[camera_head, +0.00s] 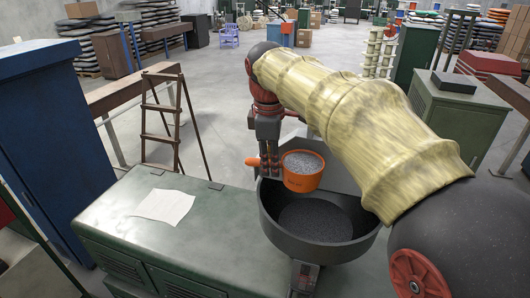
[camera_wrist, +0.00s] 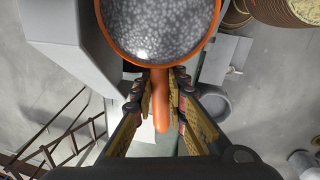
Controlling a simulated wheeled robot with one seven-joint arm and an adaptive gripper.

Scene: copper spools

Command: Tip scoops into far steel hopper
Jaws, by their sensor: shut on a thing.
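My gripper (camera_head: 268,160) is shut on the handle of an orange scoop (camera_head: 303,183). In the wrist view the fingers (camera_wrist: 163,95) pinch the handle from both sides. The scoop (camera_wrist: 117,42) is full of shiny grey granules and looks about level. In the head view it hangs above the back part of a round dark pan (camera_head: 270,232), which holds dark granules. A grey metal body (camera_head: 293,128) shows behind the gripper, mostly hidden by my arm; I cannot tell if it is the steel hopper. A grey box-like body (camera_wrist: 65,25) also shows left of the scoop in the wrist view.
A green cabinet (camera_head: 190,250) with a paper sheet (camera_head: 163,206) on top stands left of the pan. A brown wooden easel frame (camera_head: 170,115) and a blue cabinet (camera_head: 40,130) are farther left. Another green cabinet (camera_head: 455,125) stands at the right. Open floor lies beyond.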

